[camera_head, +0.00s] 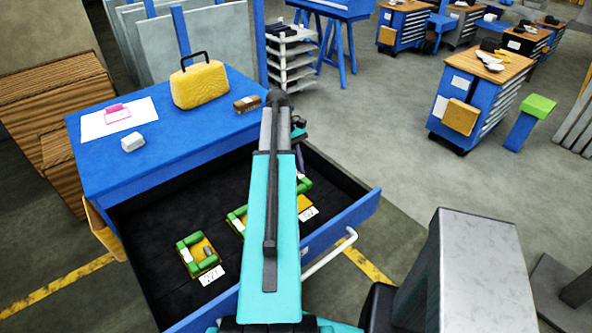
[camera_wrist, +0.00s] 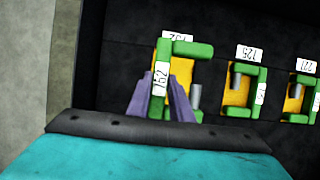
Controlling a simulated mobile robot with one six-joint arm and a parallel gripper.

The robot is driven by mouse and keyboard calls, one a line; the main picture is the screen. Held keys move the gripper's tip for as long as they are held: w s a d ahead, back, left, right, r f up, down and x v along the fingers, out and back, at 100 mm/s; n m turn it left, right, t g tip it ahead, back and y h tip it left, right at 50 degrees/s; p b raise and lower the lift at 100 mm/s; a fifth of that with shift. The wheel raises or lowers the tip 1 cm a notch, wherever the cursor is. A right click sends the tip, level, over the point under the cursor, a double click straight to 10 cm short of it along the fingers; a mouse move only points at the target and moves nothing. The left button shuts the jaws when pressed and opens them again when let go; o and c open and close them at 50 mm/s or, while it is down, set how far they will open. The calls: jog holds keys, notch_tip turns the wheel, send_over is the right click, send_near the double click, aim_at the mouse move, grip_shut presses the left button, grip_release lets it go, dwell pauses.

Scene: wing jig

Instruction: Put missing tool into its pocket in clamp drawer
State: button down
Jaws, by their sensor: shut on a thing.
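My gripper (camera_wrist: 166,84) is shut on a green C-shaped clamp (camera_wrist: 188,48) with a white number tag, in the wrist view. The clamp is over the leftmost yellow pocket (camera_wrist: 184,72) of the black-lined drawer (camera_wrist: 120,55). Whether it rests in the pocket or hangs just above it I cannot tell. The pocket's label is partly covered by the clamp. In the head view my arm hides most of the gripper and the held clamp. The drawer (camera_head: 345,215) stands open there.
Green clamps with grey cylinders fill the middle pocket (camera_wrist: 236,92) and right pocket (camera_wrist: 294,100). On the blue bench top (camera_head: 190,135) are a yellow case (camera_head: 200,86), a white block (camera_head: 132,142) and a brown block (camera_head: 247,104). Drawer walls surround the gripper.

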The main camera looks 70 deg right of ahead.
jog(key=shift+f+b, duration=1.65)
jog(key=shift+f, duration=1.65)
jog(key=shift+s+p, duration=0.1)
jog(key=shift+p, duration=0.25)
jog(key=shift+f, duration=0.55)
dwell(0.7)
jog(key=c, duration=1.5)
grip_release()
